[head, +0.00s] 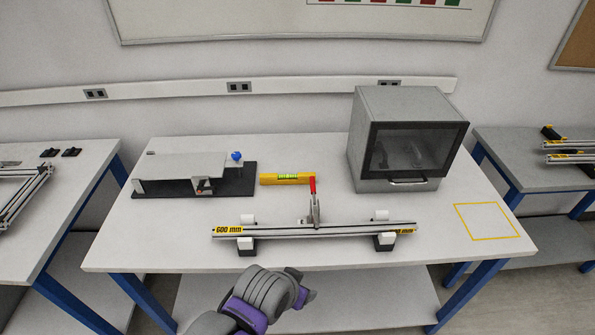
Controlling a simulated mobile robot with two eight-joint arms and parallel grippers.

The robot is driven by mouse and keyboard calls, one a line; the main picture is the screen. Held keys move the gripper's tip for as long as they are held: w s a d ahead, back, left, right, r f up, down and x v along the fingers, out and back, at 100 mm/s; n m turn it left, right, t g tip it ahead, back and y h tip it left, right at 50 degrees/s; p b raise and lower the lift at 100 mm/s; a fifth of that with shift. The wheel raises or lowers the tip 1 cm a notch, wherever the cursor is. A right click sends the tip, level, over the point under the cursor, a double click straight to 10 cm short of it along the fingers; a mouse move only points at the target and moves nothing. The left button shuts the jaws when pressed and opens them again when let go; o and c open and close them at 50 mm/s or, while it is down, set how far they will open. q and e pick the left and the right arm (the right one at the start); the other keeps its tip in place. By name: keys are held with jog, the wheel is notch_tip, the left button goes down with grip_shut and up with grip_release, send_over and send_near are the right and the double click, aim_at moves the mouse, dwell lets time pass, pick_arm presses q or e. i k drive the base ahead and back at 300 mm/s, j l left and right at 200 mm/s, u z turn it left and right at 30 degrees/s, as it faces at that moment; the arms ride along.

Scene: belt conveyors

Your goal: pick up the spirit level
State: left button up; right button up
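The spirit level (274,180) is a short yellow bar with a green vial in its middle. It lies on the white table, behind the aluminium rail and to the right of the black-based fixture. Its right end reaches the red handle of a clamp in the picture; I cannot tell whether they touch. My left arm comes in from the lower left, grey and purple. Its gripper (303,288) is at the table's front edge, in front of the rail and well apart from the level. Its fingers are too unclear to tell open from shut. My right gripper is out of view.
The aluminium rail (320,230) marked 600 mm rests on black and white supports, with the red-handled clamp (313,196) standing at it. A grey windowed box (400,185) stands at the back right. A yellow outlined square (487,221) marks clear table at right.

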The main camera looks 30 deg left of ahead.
aim_at(302, 177)
jog(key=i+j+z, duration=0.15)
jog(key=i+j, duration=0.2)
jog(key=i+j+z, duration=0.15)
jog(key=i+j, duration=0.2)
jog(key=j, duration=0.25)
